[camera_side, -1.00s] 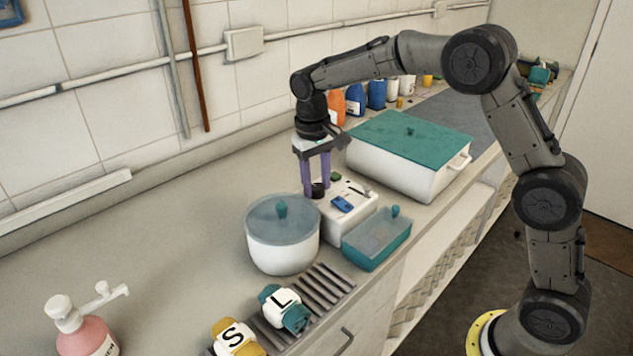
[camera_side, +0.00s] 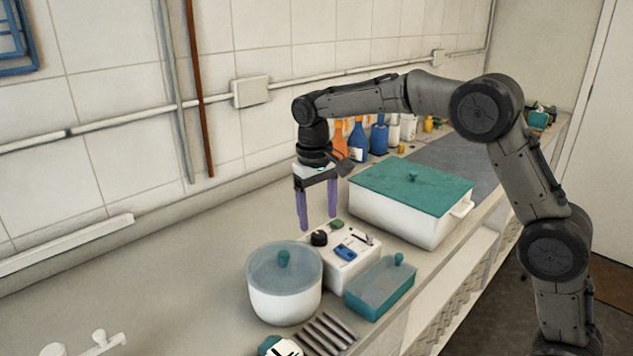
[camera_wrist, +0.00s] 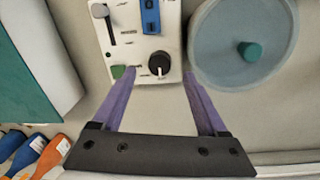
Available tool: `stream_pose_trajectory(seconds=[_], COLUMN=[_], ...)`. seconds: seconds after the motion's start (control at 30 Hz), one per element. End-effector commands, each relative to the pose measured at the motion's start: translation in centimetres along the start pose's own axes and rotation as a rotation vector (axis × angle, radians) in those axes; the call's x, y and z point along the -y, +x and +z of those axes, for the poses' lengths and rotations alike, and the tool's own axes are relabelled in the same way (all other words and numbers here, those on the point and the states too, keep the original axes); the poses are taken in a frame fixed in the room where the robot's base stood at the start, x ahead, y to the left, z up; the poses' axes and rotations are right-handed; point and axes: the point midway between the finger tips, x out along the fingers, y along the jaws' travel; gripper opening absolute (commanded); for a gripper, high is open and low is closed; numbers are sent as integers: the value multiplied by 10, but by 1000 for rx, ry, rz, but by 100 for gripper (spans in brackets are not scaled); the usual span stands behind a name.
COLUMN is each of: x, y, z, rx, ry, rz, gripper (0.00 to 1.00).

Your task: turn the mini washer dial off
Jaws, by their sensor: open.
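The mini washer is a small white box (camera_side: 348,268) on the counter. Its black round dial (camera_side: 319,238) sits on the top face, and in the wrist view the dial (camera_wrist: 160,64) carries a white mark on its lower side. My gripper (camera_side: 318,222), with purple fingers, is open and empty. In the side view its fingertips are just above and behind the dial. In the wrist view the gripper (camera_wrist: 159,74) has one fingertip on each side of the dial, apart from it. A blue switch (camera_side: 345,252), a green button (camera_side: 337,225) and a slider (camera_wrist: 101,22) share the panel.
A round lidded pot (camera_side: 284,300) stands close to the left of the washer. A small teal lidded box (camera_side: 378,292) is at its front right. A large white box with a teal lid (camera_side: 405,222) stands behind right. Bottles (camera_side: 358,138) line the wall. Counter behind left is clear.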

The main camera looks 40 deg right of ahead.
Motion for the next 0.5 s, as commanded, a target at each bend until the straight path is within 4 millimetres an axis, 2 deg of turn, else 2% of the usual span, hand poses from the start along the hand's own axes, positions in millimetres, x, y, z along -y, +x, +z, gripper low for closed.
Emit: stream_pose_trajectory(seconds=[0.1,0.3,0.5], x=[1,0,0], y=[-29,-67,-89], z=[-1,0,0], rx=[-5,-4,-2], ry=[-1,-1,-1], rz=[-1,-1,0], gripper=[76,76,76])
